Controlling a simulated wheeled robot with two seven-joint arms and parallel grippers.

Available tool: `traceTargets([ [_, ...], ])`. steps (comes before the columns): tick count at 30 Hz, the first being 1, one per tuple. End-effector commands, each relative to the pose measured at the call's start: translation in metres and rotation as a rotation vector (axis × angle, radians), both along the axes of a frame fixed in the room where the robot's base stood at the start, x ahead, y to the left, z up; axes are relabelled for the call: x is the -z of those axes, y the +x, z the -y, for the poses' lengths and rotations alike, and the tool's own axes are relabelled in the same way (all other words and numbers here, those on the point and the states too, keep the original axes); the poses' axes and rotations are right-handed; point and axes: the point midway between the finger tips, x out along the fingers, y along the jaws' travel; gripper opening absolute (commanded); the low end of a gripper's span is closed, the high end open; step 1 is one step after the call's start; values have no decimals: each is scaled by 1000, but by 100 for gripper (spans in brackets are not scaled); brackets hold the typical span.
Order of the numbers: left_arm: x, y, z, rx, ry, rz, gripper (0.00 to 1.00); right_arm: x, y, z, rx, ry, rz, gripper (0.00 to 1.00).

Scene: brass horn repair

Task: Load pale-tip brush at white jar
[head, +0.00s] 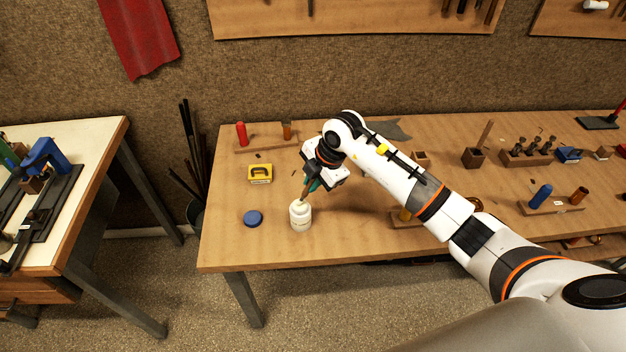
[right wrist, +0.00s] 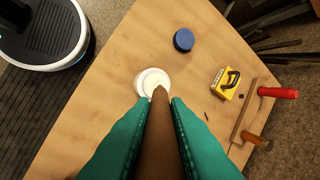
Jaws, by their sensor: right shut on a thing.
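The open white jar (head: 300,219) stands upright near the front left of the wooden bench; it also shows in the right wrist view (right wrist: 142,84). My right gripper (head: 313,186) is above the jar, its teal fingers shut on a brush (head: 304,193) with a brown handle. The brush (right wrist: 160,130) points down, slightly tilted, with its pale tip at the jar's mouth. I cannot tell how deep the tip is inside. My left gripper is not in view.
A blue lid (head: 252,218) lies left of the jar. A yellow box (head: 260,174) and a wooden rack with a red-handled tool (head: 242,134) stand behind. Several blocks and tools fill the bench's right side. Bare wood lies in front of the jar.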

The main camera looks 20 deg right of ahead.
Motion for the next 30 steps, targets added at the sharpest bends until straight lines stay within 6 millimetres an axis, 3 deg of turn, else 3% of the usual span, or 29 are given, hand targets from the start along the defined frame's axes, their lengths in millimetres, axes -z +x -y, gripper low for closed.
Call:
traceTargets([
  [10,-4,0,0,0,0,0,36,-3,-1,0,-1,-1,-4,0],
  [30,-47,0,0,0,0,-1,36,-58,0,0,0,0,-1,0],
])
